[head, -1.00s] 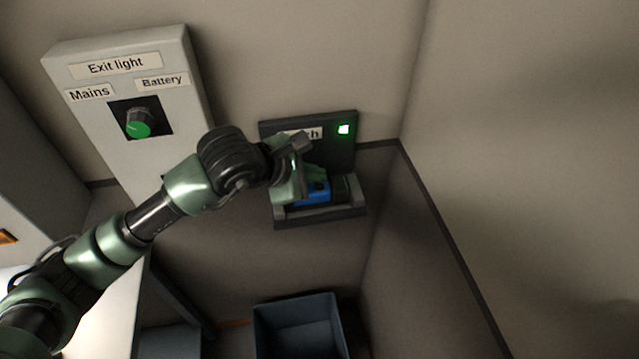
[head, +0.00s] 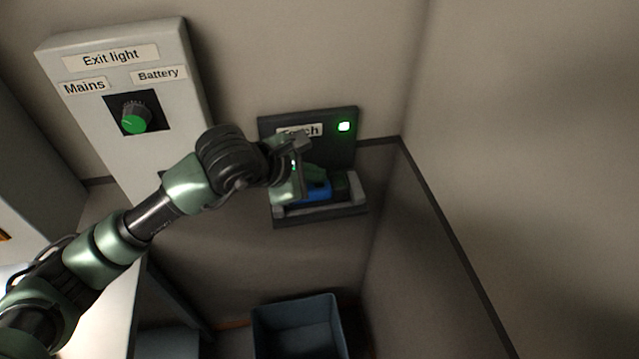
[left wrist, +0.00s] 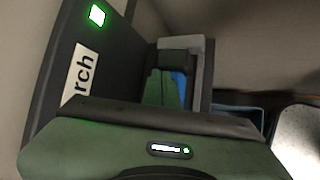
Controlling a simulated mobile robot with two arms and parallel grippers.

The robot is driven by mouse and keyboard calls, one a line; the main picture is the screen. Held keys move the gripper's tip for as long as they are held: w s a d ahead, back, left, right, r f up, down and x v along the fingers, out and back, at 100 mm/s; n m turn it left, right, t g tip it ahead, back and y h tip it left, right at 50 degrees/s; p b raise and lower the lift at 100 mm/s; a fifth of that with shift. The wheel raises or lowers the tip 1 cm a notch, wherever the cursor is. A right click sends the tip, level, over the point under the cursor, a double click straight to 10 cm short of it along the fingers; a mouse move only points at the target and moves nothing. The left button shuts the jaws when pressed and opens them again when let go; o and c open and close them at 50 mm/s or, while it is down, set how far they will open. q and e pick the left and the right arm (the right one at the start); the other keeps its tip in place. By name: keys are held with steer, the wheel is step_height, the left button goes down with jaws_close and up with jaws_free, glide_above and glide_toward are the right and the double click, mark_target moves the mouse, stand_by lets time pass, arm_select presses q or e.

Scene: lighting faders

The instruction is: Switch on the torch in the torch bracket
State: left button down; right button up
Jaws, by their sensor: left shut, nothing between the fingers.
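The torch bracket (head: 350,156) is a dark wall plate with a "Torch" label, a lit green square light (head: 344,127) and a grey cradle below. The blue and black torch (head: 318,192) lies across the cradle, partly hidden by my left gripper (head: 308,190). That gripper is shut and empty, with its fingers at the torch; I cannot tell whether they touch it. In the left wrist view the gripper body hides most of the torch; a blue strip of it (left wrist: 178,88) shows beyond the green finger, and the green light (left wrist: 97,15) is lit. My right gripper is not in view.
A white panel (head: 110,35) labelled "Exit light" is at the left, its knob (head: 135,119) between "Mains" and "Battery". A blue-grey bin (head: 300,330) stands below the bracket. A bare wall (head: 530,150) closes off the right side.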

mark_target(315, 187)
arm_select(q)
steer(key=shift+f, duration=0.1)
stand_by(0.5)
steer(key=shift+r, duration=0.6)
step_height(315, 187, up, 6)
steer(key=p, duration=0.2)
stand_by(0.5)
steer(key=shift+s, duration=0.1)
stand_by(0.4)
